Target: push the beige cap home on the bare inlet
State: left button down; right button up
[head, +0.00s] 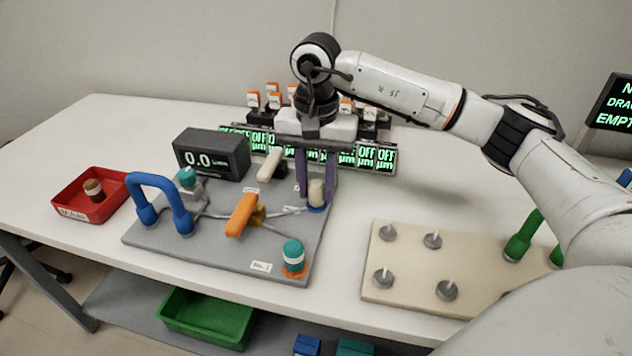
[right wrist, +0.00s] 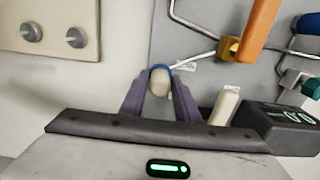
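The beige cap (head: 316,190) stands upright at the right side of the grey panel (head: 205,252), directly over the blue-ringed inlet (head: 318,209). The cap hides the inlet's top, so I cannot tell how deep it sits. My right gripper (head: 316,193) points down from above, with a purple finger on each side of the cap. In the right wrist view the beige cap (right wrist: 159,83) fills the gap between the fingertips, and the blue ring (right wrist: 156,68) shows just beyond it. The gripper looks shut on the cap. My left gripper is not in view.
A teal cap (head: 293,250) sits on an orange ring at the panel's front. An orange handle (head: 241,215), a blue hose (head: 160,183) and a meter (head: 212,155) stand left. A red bin (head: 72,209) holds a brown piece. A pegged beige board (head: 408,272) lies right.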

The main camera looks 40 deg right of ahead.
aim_at(317, 183)
jog(key=o, duration=0.5)
jog(key=shift+c, duration=0.2)
jog(key=shift+r, duration=0.4)
notch_tip(317, 183, up, 9)
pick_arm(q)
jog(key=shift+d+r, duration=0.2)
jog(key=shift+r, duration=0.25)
pick_arm(e)
jog(key=shift+r, duration=0.3)
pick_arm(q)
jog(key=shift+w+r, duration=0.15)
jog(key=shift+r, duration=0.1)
